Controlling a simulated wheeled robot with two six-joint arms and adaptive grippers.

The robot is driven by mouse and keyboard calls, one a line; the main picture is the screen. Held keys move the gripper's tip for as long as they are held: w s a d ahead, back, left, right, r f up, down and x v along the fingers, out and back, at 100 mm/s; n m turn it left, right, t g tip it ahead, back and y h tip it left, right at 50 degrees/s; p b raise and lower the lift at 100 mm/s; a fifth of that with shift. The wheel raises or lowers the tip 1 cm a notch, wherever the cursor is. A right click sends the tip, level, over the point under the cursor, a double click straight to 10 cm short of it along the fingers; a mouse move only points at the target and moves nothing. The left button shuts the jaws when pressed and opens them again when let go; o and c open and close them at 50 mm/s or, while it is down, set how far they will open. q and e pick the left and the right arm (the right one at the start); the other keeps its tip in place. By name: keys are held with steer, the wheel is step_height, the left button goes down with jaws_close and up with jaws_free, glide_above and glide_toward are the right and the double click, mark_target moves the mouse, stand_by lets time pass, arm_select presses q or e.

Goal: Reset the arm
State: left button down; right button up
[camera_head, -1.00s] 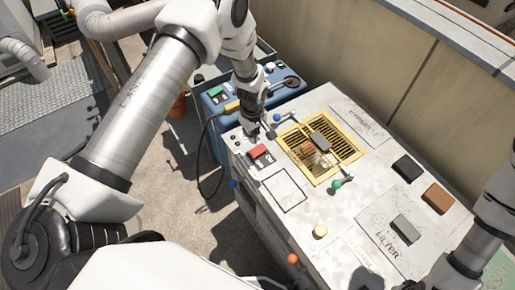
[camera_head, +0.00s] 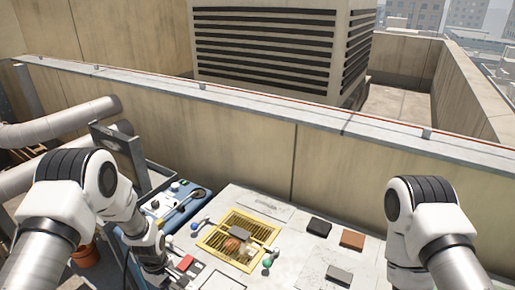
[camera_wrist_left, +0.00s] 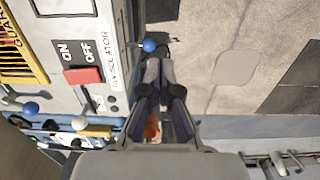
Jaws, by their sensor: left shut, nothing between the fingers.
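My left gripper (camera_wrist_left: 158,75) is shut and empty in the left wrist view. Its fingers show against the concrete floor, just past the edge of the white unit, close to a blue knob (camera_wrist_left: 149,46). My left arm (camera_head: 110,195) is bent at the left of the head view, its wrist beside the unit. A red switch handle (camera_wrist_left: 82,76) is by the ON/OFF lettering; it also shows in the head view (camera_head: 185,262). My right arm (camera_head: 425,215) is at the right of the head view; its gripper is out of view.
The white unit's top (camera_head: 300,245) carries a yellow-framed grille (camera_head: 210,244), a black block (camera_head: 319,227), a brown block (camera_head: 352,239) and a grey block (camera_head: 339,274). A blue case (camera_head: 160,205) stands left of it. A parapet wall (camera_head: 340,180) runs behind.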

arm_select(q)
steer(key=s+f+m+g+b, duration=0.1)
steer(key=s+f, duration=0.3)
steer(key=s, duration=0.3)
steer(key=s+d+f+g+b, duration=0.1)
steer(key=s+f+b, duration=0.15)
steer(key=s, duration=0.35)
steer(key=s+f+m+g+b, duration=0.1)
steer(key=s+f, duration=0.3)
steer(key=s, duration=0.3)
steer(key=s+r+m+t, duration=0.2)
steer(key=s+m+t, duration=0.1)
steer(key=s+m, duration=0.6)
steer(key=shift+d+r+m, duration=0.15)
steer(key=shift+d+m, duration=0.15)
steer(key=shift+d, duration=0.05)
arm_select(e)
step_height(320, 180, down, 5)
steer(key=shift+f, duration=0.1)
arm_select(q)
steer(key=shift+s, duration=0.1)
